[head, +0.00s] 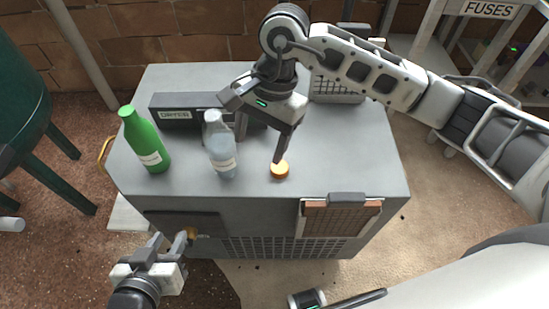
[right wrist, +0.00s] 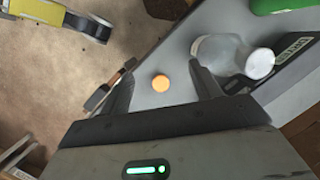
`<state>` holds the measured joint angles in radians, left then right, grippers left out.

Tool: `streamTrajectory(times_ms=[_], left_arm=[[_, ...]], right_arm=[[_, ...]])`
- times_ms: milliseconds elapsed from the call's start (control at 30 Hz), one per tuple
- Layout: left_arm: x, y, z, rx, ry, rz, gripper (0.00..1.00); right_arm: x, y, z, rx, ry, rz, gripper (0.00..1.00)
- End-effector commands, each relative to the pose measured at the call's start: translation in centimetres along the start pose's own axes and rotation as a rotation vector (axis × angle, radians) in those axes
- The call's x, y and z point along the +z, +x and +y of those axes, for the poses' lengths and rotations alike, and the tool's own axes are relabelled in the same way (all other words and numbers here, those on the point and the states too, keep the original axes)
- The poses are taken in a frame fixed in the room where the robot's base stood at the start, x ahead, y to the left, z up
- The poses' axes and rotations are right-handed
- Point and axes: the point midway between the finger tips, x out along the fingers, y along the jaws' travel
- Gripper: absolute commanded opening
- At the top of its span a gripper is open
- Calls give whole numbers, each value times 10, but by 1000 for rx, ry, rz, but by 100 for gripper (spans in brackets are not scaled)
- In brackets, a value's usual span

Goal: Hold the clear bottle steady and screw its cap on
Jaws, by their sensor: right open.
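The clear bottle (head: 222,152) stands upright on the grey cabinet, with a pale label and a pale top. In the right wrist view the clear bottle (right wrist: 217,47) is at the upper right. An orange cap (head: 280,170) lies apart from it, to its right near the cabinet's front edge. My right gripper (head: 279,157) points down over the cap. In the right wrist view its fingers are spread, with the orange cap (right wrist: 160,83) seen between and beyond them. My left gripper (head: 172,241) is open and empty in front of the cabinet, low at the left.
A green bottle (head: 145,141) stands left of the clear bottle. A dark box labelled DRYER (head: 176,112) lies behind both. The grey cabinet top (head: 350,150) is clear at the right. A brown panel (head: 340,218) hangs on its front. A green drum on legs (head: 22,100) stands at the left.

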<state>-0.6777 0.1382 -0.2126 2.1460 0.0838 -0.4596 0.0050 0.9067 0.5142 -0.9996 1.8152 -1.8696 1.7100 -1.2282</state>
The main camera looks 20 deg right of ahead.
Motion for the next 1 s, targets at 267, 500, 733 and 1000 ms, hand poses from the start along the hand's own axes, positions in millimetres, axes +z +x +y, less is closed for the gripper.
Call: streamTrajectory(times_ms=[267, 500, 733, 1000], left_arm=[[1, -1, 2, 5, -5, 2, 36], [2, -1, 2, 5, -6, -1, 36], [3, -2, 2, 4, -6, -3, 36], [6, -1, 2, 2, -4, -11, 36]], right_arm=[[-53, -27, 11, 95, -61, 266, 63], [-52, -26, 10, 93, -60, 261, 63], [-58, 3, 14, 96, -59, 254, 63], [-72, 57, 18, 94, -58, 254, 63]])
